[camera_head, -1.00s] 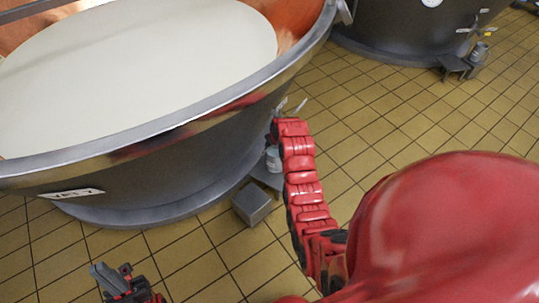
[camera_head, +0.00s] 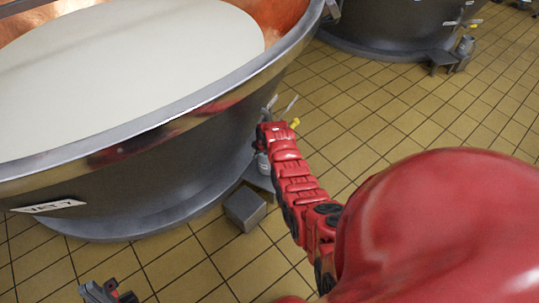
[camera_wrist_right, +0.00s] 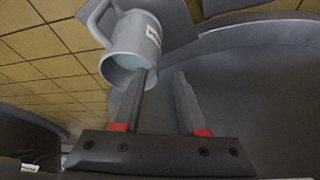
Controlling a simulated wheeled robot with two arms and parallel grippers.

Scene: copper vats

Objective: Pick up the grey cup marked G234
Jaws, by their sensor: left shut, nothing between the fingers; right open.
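A grey cup (camera_wrist_right: 131,48) with a handle and a white label shows close up in the right wrist view; its marking is too small to read. Its open rim faces my right gripper (camera_wrist_right: 162,78), which is open. The left finger's tip overlaps the cup's rim in the picture; I cannot tell whether they touch. Nothing shows between the fingers. In the head view the cup (camera_head: 263,164) is partly hidden behind my right arm, low beside the near vat. My left gripper (camera_head: 107,292) is shut and empty at the bottom left edge.
The large near vat (camera_head: 150,180) of white liquid fills the left side. A grey block (camera_head: 246,209) stands on the tiled floor by its base. A second vat (camera_head: 385,30) stands at the back, with another grey cup (camera_head: 466,45) beside it. Floor between the vats is clear.

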